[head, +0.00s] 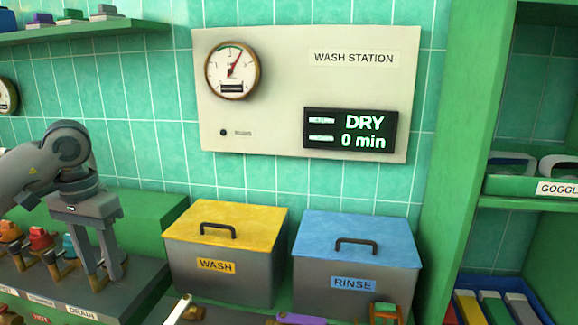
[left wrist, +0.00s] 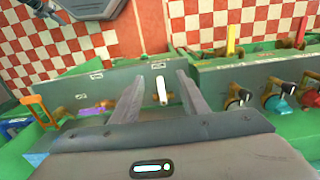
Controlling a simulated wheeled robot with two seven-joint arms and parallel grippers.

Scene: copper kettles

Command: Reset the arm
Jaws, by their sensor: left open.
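My left gripper (head: 102,274) hangs fingers-down at the left of the head view, over the panel of valves near the DRAIN label (head: 82,312). Its two fingers are apart with nothing held between them. In the left wrist view the open fingers (left wrist: 158,82) reach forward, and a white lever (left wrist: 161,90) shows in the gap between them, beyond the fingers. That white lever (head: 180,308) stands apart from the gripper in the head view. My right gripper is in neither view.
A yellow-lidded WASH bin (head: 227,262) and a blue-lidded RINSE bin (head: 355,270) stand closed right of the gripper. Valves with orange and red knobs (head: 40,240) are close on its left. A green shelf unit (head: 455,150) rises at right. A purple lever (head: 303,319) shows low in front.

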